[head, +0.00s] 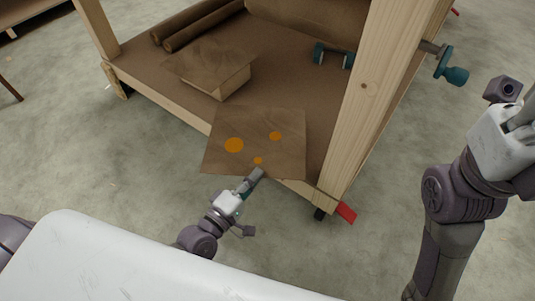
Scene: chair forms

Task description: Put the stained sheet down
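The stained sheet (254,128) is a brown square with several orange spots. It shows over the front edge of the workbench's lower shelf (150,75), and its near edge reaches past that edge. My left gripper (256,176) is at the sheet's near edge, with its fingers close together there, and it appears to pinch the sheet. I cannot tell whether the sheet touches the shelf. My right arm (470,180) stands at the right, and its gripper is not clearly visible.
A teal clamp (333,56) lies to the right. A wooden leg (365,95) stands right of the sheet. A red wheel lever (346,212) sticks out at its foot.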

